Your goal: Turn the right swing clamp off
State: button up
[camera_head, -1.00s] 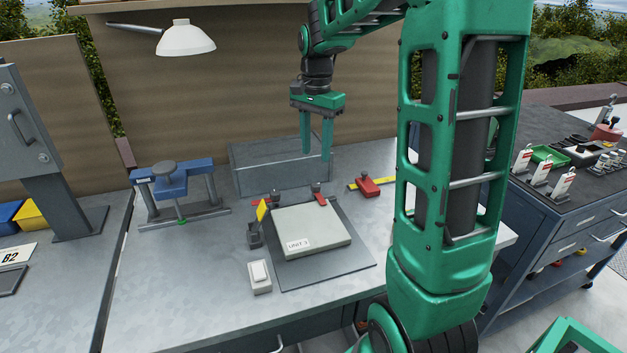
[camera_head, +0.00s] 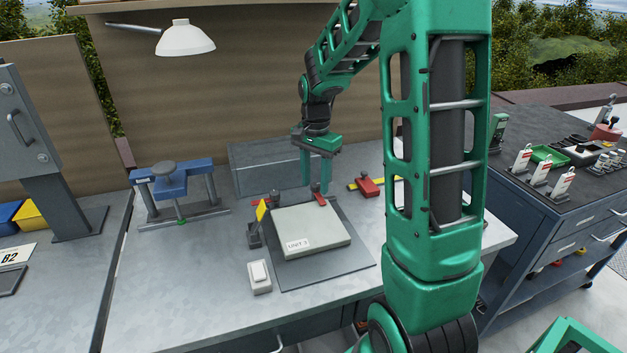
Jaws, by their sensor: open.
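The right swing clamp (camera_head: 320,199) is a small dark post with a red arm at the back edge of the light grey UNIT 3 block (camera_head: 315,232). The left swing clamp (camera_head: 273,199) has a similar dark post and red arm at the block's back left corner. My gripper (camera_head: 316,184) is open, its green fingers pointing down at the right clamp. Its fingertips overlap the clamp's top in the picture; I cannot tell whether they touch it. The fingers partly hide the clamp's knob.
A grey box (camera_head: 255,172) stands behind the block. A red block on a yellow strip (camera_head: 368,187) lies to the right. A blue press (camera_head: 172,187) stands further left.

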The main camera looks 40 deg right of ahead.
jog(key=shift+c, duration=0.6)
grip_shut()
jog(key=shift+n, duration=0.4)
jog(key=n, duration=0.3)
jog(key=shift+n, duration=0.4)
jog(key=n, duration=0.4)
jog(key=shift+w+n, duration=0.1)
jog(key=shift+n, duration=0.2)
jog(key=n, duration=0.4)
jog(key=shift+r+n, duration=0.1)
jog(key=shift+n, duration=2)
